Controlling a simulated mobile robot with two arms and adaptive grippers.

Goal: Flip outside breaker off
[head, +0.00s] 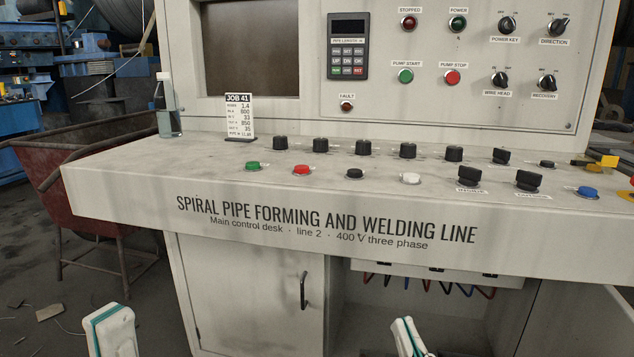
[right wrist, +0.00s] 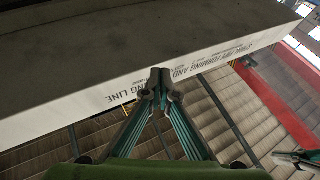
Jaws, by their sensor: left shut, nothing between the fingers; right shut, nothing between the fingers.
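Under the desk's front edge, a pale box (head: 420,273) shows with small black parts along its top edge, the middle one being (head: 437,268). These may be breakers, but the desk lip cuts them off and I cannot tell their positions. Red, black and blue wires (head: 450,288) hang below. My right gripper (head: 406,325) is shut and empty below the desk edge, in front of the open bay. In the right wrist view its closed tips (right wrist: 160,78) appear against the desk front.
The control desk (head: 130,205) juts out above the bay, with several knobs and buttons on top. A closed cabinet door with a handle (head: 304,291) is left of the bay. A red cart (head: 85,190) stands at the left.

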